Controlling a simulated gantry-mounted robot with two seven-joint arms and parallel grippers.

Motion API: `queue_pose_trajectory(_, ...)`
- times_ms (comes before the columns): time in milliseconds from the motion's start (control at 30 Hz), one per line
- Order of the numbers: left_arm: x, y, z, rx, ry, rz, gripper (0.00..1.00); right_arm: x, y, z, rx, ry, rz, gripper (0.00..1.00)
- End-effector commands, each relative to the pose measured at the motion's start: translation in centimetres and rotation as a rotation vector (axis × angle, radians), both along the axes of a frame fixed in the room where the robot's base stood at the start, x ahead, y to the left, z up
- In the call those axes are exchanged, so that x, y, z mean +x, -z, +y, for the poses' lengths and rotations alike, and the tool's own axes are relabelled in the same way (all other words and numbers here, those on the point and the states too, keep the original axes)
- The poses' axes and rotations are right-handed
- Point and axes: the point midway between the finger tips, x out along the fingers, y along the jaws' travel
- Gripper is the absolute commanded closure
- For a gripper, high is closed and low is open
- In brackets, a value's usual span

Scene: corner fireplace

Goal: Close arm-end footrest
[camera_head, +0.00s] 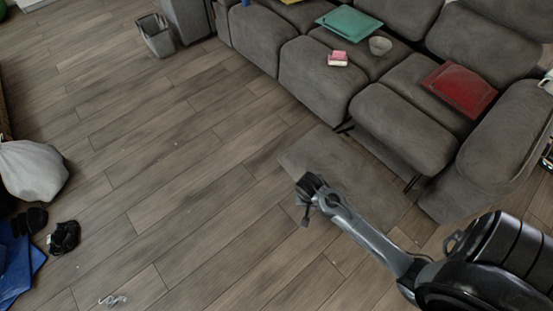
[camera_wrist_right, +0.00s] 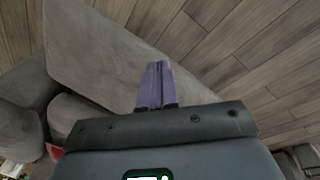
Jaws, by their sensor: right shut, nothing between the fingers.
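The grey arm-end footrest (camera_head: 335,160) sticks out from the sofa's near-end seat as a flat extended panel, with dark metal brackets between it and the seat. My right gripper (camera_head: 305,221) is by the footrest's outer edge, pointing down, and my arm hides part of the panel. In the right wrist view the footrest (camera_wrist_right: 100,45) fills the upper left, and the purple fingers of the right gripper (camera_wrist_right: 157,68) are shut together with nothing between them, overlapping the panel near its edge. I cannot tell whether they touch it. My left gripper is not in view.
The grey sofa (camera_head: 405,125) carries a red cushion or folder (camera_head: 460,88), a teal item (camera_head: 349,22), a bowl (camera_head: 380,46) and a pink-and-white block (camera_head: 338,59). A bin (camera_head: 155,36) stands far back. A sack (camera_head: 32,170) and shoes (camera_head: 64,237) lie left. Mid-floor is clear.

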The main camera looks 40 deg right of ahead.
Motion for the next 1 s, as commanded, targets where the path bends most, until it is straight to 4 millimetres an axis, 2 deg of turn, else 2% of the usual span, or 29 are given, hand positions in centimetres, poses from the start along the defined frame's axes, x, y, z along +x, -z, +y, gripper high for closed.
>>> queue_pose_trajectory(33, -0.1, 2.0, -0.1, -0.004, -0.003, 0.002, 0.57, 2.1, 2.8, -2.0, -0.018, 0.108, 0.009, 1.00)
queue_pose_trajectory(100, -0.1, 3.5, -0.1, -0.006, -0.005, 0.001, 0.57, 4.7, 5.1, -4.5, -0.033, 0.259, 0.020, 1.00)
queue_pose_trajectory(233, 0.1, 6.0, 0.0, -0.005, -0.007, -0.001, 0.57, 10.0, 7.1, -8.0, -0.034, 0.491, 0.018, 1.00)
queue_pose_trajectory(367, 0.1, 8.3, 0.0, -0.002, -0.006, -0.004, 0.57, 15.7, 6.7, -10.1, 0.000, 0.645, -0.010, 1.00)
queue_pose_trajectory(500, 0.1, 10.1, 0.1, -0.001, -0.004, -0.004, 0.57, 21.0, 4.6, -11.2, 0.050, 0.734, -0.059, 1.00)
queue_pose_trajectory(600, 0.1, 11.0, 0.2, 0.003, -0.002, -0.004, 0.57, 23.8, 2.8, -11.7, 0.082, 0.764, -0.091, 1.00)
queue_pose_trajectory(700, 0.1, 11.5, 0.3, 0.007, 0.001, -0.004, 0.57, 25.7, 1.4, -12.0, 0.104, 0.782, -0.114, 1.00)
queue_pose_trajectory(800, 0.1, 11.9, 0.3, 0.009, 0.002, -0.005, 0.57, 26.6, 0.7, -12.1, 0.117, 0.790, -0.127, 1.00)
queue_pose_trajectory(900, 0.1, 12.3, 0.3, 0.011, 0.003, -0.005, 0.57, 27.0, 0.9, -12.1, 0.122, 0.792, -0.132, 1.00)
queue_pose_trajectory(1000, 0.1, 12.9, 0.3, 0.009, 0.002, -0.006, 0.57, 27.0, 2.0, -12.1, 0.122, 0.791, -0.132, 1.00)
